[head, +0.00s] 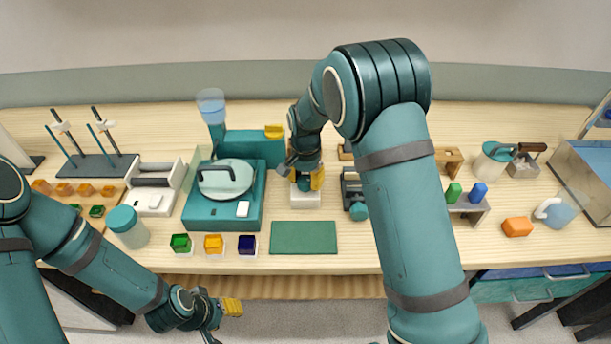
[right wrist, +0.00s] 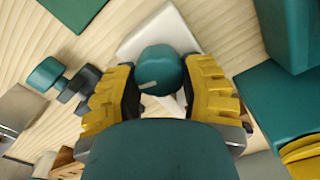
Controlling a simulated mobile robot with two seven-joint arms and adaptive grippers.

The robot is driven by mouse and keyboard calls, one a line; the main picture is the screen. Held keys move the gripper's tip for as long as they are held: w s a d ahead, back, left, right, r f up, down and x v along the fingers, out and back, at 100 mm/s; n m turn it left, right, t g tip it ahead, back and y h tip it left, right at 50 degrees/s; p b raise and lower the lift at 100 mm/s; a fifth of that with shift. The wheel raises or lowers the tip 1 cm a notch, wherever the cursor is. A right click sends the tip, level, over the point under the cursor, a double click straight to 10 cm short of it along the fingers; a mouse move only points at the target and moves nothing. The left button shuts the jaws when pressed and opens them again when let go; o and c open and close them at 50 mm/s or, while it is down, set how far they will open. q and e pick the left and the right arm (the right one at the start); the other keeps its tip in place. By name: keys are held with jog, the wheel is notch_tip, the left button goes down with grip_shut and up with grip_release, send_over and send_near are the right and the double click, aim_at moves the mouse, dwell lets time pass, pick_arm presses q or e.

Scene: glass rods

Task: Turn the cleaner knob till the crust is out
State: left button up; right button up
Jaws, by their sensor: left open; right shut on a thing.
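The cleaner knob (right wrist: 160,70) is a round teal knob with a pale mark line on top, on a white base (right wrist: 168,32). In the right wrist view it sits between the yellow fingers of my right gripper, which is shut on it from both sides. In the head view my right gripper (head: 305,180) is above the white base (head: 305,200) and hides most of the knob. My left gripper (head: 228,308) is open and empty in front of the table's front edge. I cannot make out any crust.
A green mat (head: 304,238) lies in front of the white base. A black device with a teal knob (head: 358,211) stands close to its right. A teal machine with a round lid (head: 226,179) stands to the left. Small coloured blocks (head: 213,244) line the front.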

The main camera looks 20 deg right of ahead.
aim_at(306, 178)
dwell(0.4)
jog(key=o, duration=1.2)
notch_tip(306, 178, up, 12)
